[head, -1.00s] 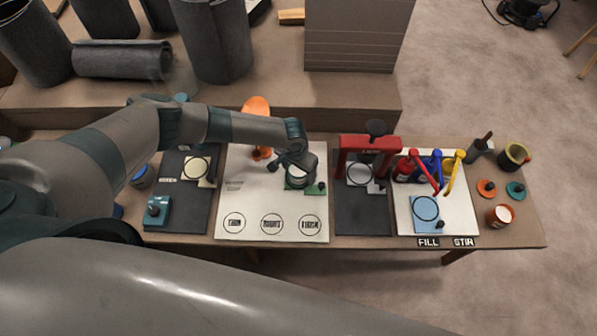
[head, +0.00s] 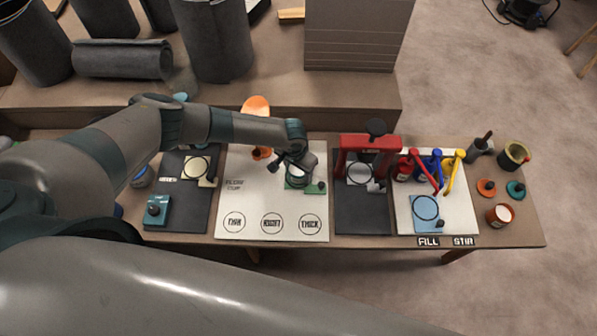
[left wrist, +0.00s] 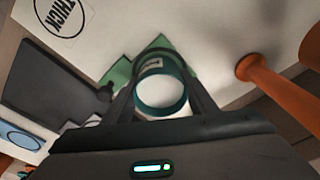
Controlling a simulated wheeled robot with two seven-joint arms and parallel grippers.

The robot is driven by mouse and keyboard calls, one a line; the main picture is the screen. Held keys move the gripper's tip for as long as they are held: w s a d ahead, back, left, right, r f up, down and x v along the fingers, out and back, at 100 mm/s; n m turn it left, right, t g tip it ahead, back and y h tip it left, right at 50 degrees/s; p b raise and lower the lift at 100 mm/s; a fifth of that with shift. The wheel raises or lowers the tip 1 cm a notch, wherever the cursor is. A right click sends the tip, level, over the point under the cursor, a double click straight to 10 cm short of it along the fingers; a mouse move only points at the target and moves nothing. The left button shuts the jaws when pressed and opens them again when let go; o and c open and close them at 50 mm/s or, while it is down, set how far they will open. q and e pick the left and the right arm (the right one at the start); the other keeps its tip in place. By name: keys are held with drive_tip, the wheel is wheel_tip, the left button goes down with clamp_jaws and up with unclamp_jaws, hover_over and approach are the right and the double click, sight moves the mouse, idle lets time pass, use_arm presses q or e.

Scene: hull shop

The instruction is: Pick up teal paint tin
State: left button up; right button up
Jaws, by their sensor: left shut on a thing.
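The teal paint tin (left wrist: 158,92) shows in the left wrist view as a teal ring with a pale inside, between my fingers. My left gripper (left wrist: 162,88) is shut around it, one finger on each side. In the head view the tin (head: 298,180) is partly hidden under my left gripper (head: 297,170), over the green pad (head: 312,189) on the white board. I cannot tell whether the tin's base is clear of the pad. My right gripper is not in view.
The white board (head: 255,205) has three printed circles along its front edge. A red press-like frame (head: 370,142) stands close on the right. An orange lamp-shaped object (head: 257,108) stands behind left.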

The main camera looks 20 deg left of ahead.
use_arm(q)
drive_tip(key=shift+r, duration=0.1)
wheel_tip(320, 180, up, 10)
drive_tip(key=b, duration=0.2)
idle(0.4)
idle(0.4)
drive_tip(key=s+a+r+n+b, duration=0.1)
drive_tip(key=s+r, duration=0.2)
drive_tip(key=r, duration=0.5)
drive_tip(key=s+a+r+n+b, duration=0.1)
drive_tip(key=s+r, duration=0.3)
drive_tip(key=r, duration=0.4)
drive_tip(key=s+a+r+n+b, duration=0.1)
drive_tip(key=s+r, duration=0.3)
drive_tip(key=r, duration=0.5)
drive_tip(key=shift+s+a+n+b, duration=0.25)
drive_tip(key=shift+a+n+b, duration=0.05)
drive_tip(key=shift+a, duration=0.2)
